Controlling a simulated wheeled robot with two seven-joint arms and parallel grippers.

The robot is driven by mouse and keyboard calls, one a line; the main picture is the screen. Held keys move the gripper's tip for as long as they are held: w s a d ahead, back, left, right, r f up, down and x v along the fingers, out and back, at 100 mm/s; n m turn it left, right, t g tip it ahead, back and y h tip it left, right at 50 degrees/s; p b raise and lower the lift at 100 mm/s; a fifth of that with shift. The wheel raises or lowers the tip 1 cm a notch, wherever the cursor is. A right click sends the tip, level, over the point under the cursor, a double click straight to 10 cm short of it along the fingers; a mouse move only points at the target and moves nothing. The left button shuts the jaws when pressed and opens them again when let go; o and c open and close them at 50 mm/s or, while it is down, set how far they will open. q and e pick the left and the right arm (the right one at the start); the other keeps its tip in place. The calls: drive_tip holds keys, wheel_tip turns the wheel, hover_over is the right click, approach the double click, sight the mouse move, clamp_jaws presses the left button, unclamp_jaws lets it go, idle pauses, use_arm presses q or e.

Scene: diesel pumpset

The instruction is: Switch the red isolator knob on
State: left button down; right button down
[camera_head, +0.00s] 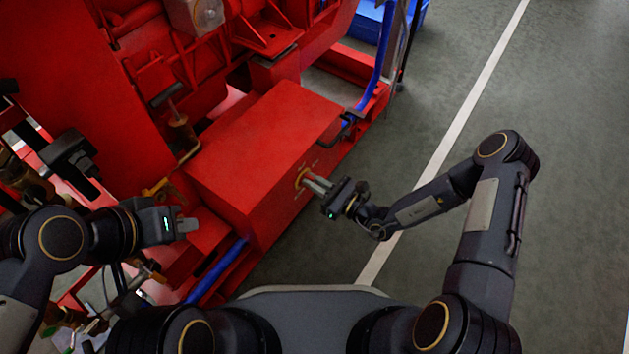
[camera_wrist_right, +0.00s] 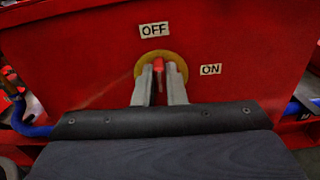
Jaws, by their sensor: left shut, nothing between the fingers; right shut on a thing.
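The red isolator knob (camera_wrist_right: 158,66) sits on a yellow round plate (camera_wrist_right: 180,58) on the front face of a red box (camera_head: 270,150). In the right wrist view an OFF label (camera_wrist_right: 154,30) is above the knob and an ON label (camera_wrist_right: 210,70) is to its right. The knob's handle points up toward OFF. My right gripper (camera_wrist_right: 160,78) is shut on the knob, with one finger on each side; it also shows in the head view (camera_head: 312,182). My left gripper (camera_head: 190,225) is shut and empty, left of the box.
Red machine frames (camera_head: 150,50) rise behind the box. A blue hose (camera_head: 217,270) runs low at the box's left, and another blue pipe (camera_head: 383,50) stands at its right. The grey floor (camera_head: 560,130) to the right is clear, with a white line (camera_head: 465,115).

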drive_tip(key=m+p, duration=0.1)
drive_tip(key=m, duration=0.1)
drive_tip(key=m+p, duration=0.1)
drive_tip(key=m, duration=0.2)
drive_tip(key=m+p, duration=0.1)
drive_tip(key=m, duration=0.2)
drive_tip(key=shift+w+d+f, duration=0.2)
drive_tip(key=shift+w+d, duration=0.1)
drive_tip(key=shift+w, duration=0.1)
drive_tip(key=shift+w+d+f+m, duration=0.1)
drive_tip(key=shift+f+m, duration=0.1)
drive_tip(key=shift+m, duration=1.35)
drive_tip(key=shift+w+f+m, duration=0.1)
drive_tip(key=shift+f+m, duration=0.05)
drive_tip(key=shift+m, duration=1.35)
drive_tip(key=shift+d+f+m, duration=0.1)
drive_tip(key=shift+f+m, duration=0.1)
drive_tip(key=shift+m, duration=1.35)
drive_tip(key=c, duration=1.5)
unclamp_jaws()
